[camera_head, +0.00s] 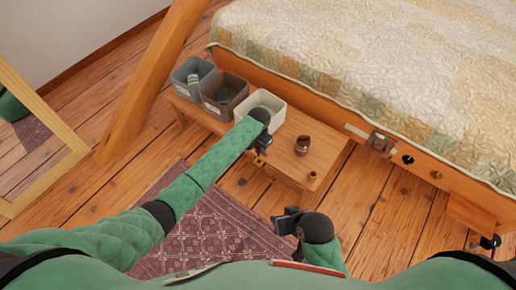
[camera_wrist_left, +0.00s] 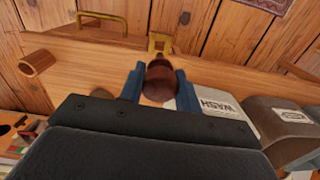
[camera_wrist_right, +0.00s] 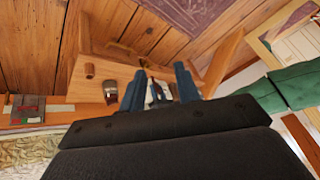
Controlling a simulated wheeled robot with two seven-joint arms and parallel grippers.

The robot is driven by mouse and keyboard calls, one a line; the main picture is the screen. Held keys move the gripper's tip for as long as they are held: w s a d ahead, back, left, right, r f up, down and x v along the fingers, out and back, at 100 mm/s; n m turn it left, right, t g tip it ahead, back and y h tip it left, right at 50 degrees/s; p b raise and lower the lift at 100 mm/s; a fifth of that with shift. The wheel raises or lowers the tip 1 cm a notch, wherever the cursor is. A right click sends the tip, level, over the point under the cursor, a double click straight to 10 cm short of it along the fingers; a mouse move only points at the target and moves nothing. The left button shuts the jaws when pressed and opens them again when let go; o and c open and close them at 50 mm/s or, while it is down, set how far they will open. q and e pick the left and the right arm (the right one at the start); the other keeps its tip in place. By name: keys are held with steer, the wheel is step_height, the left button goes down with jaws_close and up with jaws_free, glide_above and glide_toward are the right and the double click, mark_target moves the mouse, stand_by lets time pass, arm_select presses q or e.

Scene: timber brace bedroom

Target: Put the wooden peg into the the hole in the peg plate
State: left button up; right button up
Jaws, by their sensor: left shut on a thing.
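A dark reddish-brown wooden piece with a rounded end, which looks like the wooden peg (camera_wrist_left: 160,82), sits between the blue fingers of my left gripper (camera_wrist_left: 159,84). That gripper is shut on it; in the head view my left gripper (camera_head: 262,152) is at the bench's front edge, by the white bin. A small brass plate with a dark opening, which may be the peg plate (camera_wrist_left: 160,42), lies just beyond the held piece. The piece's far end is hidden, and I cannot tell whether it touches the plate. My right gripper (camera_wrist_right: 159,88) is open and empty, in front of the bench.
A slanted timber brace (camera_head: 140,95) stands left; the bed (camera_head: 390,65) is behind.

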arm_select(q)
steer(key=shift+w+r, duration=0.15)
steer(key=shift+n, duration=0.3)
steer(key=shift+d, duration=0.15)
steer(key=shift+f+b, duration=0.35)
steer(key=shift+f, duration=0.05)
steer(key=shift+f+b, duration=0.35)
steer(key=shift+f, duration=0.1)
arm_select(e)
step_height(320, 180, down, 7)
steer(key=shift+s+a, duration=0.25)
steer(key=shift+a, duration=0.2)
arm_select(q)
steer(key=shift+f+b, duration=0.25)
steer(key=shift+b, duration=0.15)
steer(key=shift+f+b, duration=0.5)
steer(key=shift+b, duration=0.05)
steer(key=shift+f+b, duration=0.3)
arm_select(e)
step_height(320, 180, down, 9)
steer(key=shift+w+a+f+t, duration=0.15)
steer(key=shift+w+a+t, duration=0.25)
steer(key=shift+w, duration=0.05)
